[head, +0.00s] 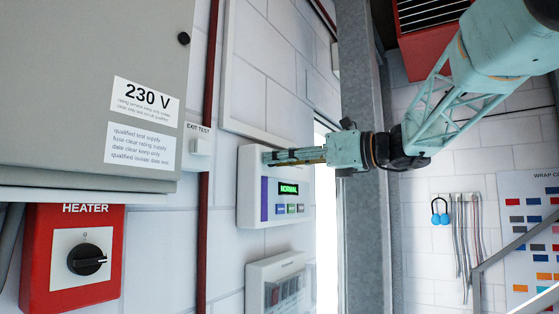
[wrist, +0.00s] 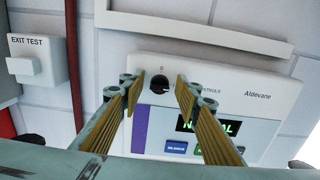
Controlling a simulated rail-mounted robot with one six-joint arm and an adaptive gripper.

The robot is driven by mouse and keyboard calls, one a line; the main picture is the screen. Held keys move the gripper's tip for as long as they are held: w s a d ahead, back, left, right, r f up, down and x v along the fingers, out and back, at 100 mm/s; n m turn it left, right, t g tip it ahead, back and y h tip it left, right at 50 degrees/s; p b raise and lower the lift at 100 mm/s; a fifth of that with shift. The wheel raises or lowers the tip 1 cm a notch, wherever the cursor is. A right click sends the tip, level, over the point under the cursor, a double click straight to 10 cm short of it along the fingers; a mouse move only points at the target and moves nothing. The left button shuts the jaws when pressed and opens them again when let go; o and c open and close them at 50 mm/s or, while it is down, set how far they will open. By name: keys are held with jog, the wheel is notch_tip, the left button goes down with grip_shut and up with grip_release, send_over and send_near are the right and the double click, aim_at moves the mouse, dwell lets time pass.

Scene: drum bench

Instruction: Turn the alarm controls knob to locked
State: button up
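The alarm panel (head: 246,208) is a white wall box with a lit green display reading NORMAL and a row of small buttons. It also shows in the wrist view (wrist: 252,118), with "Aldevane" and partly covered lettering ending in "NTROLS". Its black round knob (wrist: 159,85) sits upper left of the display, with a pale pointer mark facing roughly up; its position labels are too small to read. My gripper (head: 268,157) is at the panel's upper part and hides the knob in the head view. In the wrist view my gripper (wrist: 160,92) is open, one finger either side of the knob; contact cannot be told.
A red heater box (head: 38,262) with its own black knob (head: 87,259) is at lower left, below a grey 230 V cabinet (head: 80,60). An EXIT TEST box (head: 199,146) is left of the panel. A grey metal post (head: 362,230) stands right of it.

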jog(key=c, duration=0.8)
jog(key=shift+f+n+b, duration=0.1)
jog(key=shift+n+b, duration=0.4)
jog(key=n+b, duration=1.5)
jog(key=n, duration=0.1)
jog(key=shift+s+a+f+b, duration=0.15)
jog(key=shift+s+b, duration=0.05)
jog(key=shift+b, duration=0.15)
jog(key=shift+n, duration=0.3)
